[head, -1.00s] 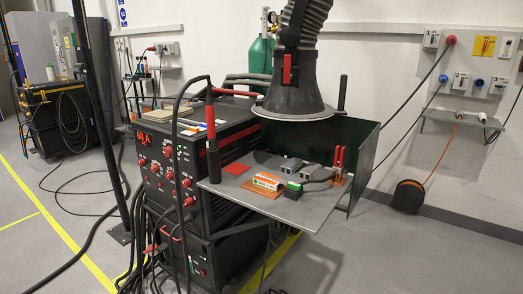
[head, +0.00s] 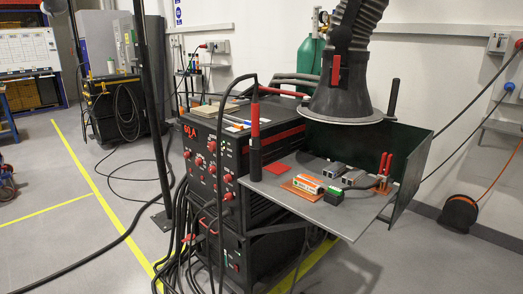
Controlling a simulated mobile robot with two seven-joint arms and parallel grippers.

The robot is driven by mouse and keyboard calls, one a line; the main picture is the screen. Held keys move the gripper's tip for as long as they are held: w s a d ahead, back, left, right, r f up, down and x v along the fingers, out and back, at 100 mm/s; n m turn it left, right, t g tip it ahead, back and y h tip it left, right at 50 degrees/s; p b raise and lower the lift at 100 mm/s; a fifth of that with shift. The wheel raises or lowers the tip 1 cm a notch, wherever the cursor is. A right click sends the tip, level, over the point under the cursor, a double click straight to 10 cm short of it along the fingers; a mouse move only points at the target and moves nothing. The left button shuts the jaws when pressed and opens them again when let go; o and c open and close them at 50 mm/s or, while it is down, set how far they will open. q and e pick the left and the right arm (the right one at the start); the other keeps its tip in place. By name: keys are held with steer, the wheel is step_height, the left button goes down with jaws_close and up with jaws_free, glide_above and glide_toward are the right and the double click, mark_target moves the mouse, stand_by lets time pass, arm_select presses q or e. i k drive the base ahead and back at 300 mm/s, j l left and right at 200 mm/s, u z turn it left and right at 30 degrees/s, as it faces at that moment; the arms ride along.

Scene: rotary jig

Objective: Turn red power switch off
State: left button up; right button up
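The welding power unit (head: 202,165) stands in the middle of the head view, a black box with several red knobs and a lit red display (head: 189,131) on its front panel. Below it is a second black box with small controls low on its front, among them a red one (head: 236,267) and a green light; they are too small to tell apart. I cannot tell for certain which control is the red power switch or how it is set. Black cables hang over part of the front. Neither of my grippers shows.
A grey shelf (head: 330,222) with blocks and red-handled tools juts out right of the unit. A fume hood (head: 340,100) hangs above it. A black post (head: 150,100) stands left, and cables lie on the floor. Floor at far left is mostly clear.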

mark_target(229, 197)
steer(key=i+j+z, duration=0.25)
steer(key=i, duration=0.2)
steer(key=i+j+z, duration=0.25)
steer(key=i, duration=0.2)
steer(key=i+j+z, duration=0.25)
steer(key=i, duration=0.2)
